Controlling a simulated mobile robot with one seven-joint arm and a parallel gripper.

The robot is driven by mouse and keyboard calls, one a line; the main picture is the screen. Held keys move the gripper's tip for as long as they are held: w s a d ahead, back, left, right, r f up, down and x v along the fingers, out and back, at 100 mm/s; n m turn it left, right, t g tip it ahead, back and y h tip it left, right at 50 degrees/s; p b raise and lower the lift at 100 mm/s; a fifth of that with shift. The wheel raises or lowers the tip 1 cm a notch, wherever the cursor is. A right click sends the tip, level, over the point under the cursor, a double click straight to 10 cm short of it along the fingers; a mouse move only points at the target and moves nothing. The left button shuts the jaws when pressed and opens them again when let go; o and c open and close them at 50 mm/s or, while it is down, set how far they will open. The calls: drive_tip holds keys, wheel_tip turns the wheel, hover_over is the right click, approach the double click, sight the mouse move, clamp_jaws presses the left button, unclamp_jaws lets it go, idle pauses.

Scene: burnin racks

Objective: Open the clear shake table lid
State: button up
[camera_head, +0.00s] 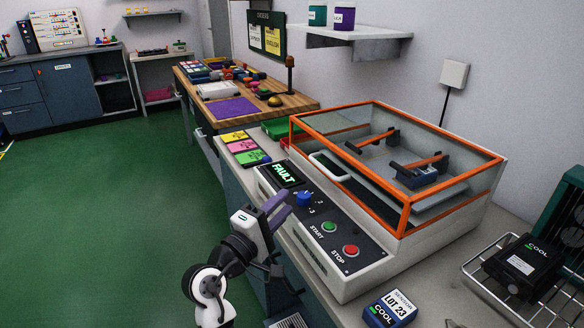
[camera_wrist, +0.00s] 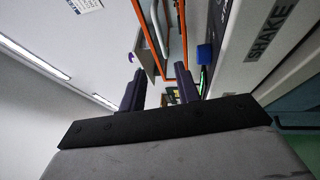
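The shake table (camera_head: 340,262) is a white machine with a dark front panel. Its clear lid (camera_head: 402,207) has an orange frame and is down over the box. A white loop handle (camera_head: 322,160) is on the lid's front side, toward the left. The handle also shows in the wrist view (camera_wrist: 158,28), beyond my fingers, beside an orange frame bar. My gripper (camera_head: 277,206) is in front of the panel's left part, short of the handle. Its two purple fingers stand apart with nothing between them in the wrist view (camera_wrist: 160,88).
The panel has a FAULT screen (camera_head: 285,174), a blue knob (camera_head: 304,198), a green START button (camera_head: 329,227) and a red STOP button (camera_head: 351,250). A LOT 23 block (camera_head: 390,309) lies at the front. A wire rack (camera_head: 490,282) is at right. Green floor is open at left.

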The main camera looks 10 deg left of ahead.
drive_tip(key=shift+h, duration=0.3)
drive_tip(key=p+x, duration=0.1)
drive_tip(key=x, duration=0.5)
drive_tip(key=p+x, duration=0.2)
drive_tip(key=x, duration=0.4)
drive_tip(key=shift+d+f, duration=0.2)
drive_tip(key=shift+d, duration=0.1)
drive_tip(key=shift+x, duration=0.8)
drive_tip(key=shift+f, duration=0.15)
clamp_jaws()
